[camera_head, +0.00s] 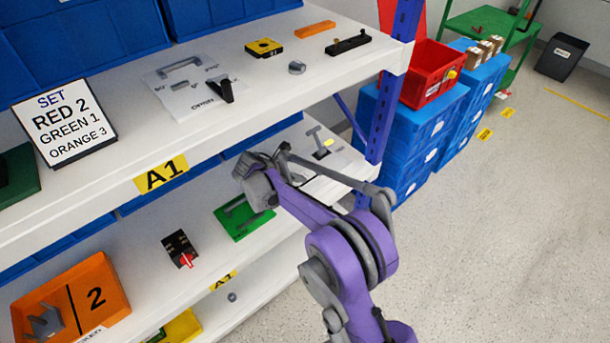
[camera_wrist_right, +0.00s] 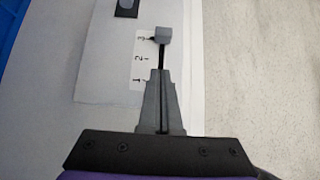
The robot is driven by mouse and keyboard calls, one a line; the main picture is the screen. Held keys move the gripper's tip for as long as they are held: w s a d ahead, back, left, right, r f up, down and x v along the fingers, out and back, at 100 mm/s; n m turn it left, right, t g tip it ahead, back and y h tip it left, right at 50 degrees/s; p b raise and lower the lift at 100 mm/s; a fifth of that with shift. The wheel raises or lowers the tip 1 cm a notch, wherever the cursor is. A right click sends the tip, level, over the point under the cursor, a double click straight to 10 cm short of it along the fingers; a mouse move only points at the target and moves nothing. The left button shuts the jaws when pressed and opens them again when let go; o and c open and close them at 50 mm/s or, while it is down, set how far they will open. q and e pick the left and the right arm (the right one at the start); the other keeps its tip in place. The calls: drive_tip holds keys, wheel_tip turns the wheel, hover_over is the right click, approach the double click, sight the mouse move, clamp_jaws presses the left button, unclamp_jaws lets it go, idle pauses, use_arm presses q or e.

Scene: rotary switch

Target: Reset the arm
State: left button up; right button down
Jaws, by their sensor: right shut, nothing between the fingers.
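My right gripper (camera_wrist_right: 161,78) shows in the right wrist view with its grey fingers together and nothing between them. Just beyond the fingertips, in the picture, is a grey block-shaped knob (camera_wrist_right: 162,34) on a dark rod. It stands beside a white scale marked 1, 2, 3 and lies near the 3. I cannot tell whether the fingers touch the rod. In the head view my purple right arm reaches across the front of the middle shelf, and its fingertips are hard to make out. My left gripper is not in view.
A black switch with a red knob (camera_head: 186,260) and a green box (camera_head: 240,219) are on the middle shelf. A sign (camera_head: 65,122) reads SET RED 2, GREEN 1, ORANGE 3. Orange tray (camera_head: 112,278) is at lower left; blue crates (camera_head: 428,122) stand right.

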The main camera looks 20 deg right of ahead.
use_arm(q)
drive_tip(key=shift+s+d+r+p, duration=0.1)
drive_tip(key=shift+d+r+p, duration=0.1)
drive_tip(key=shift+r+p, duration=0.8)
use_arm(e)
drive_tip(key=v, duration=0.8)
drive_tip(key=shift+r, duration=0.2)
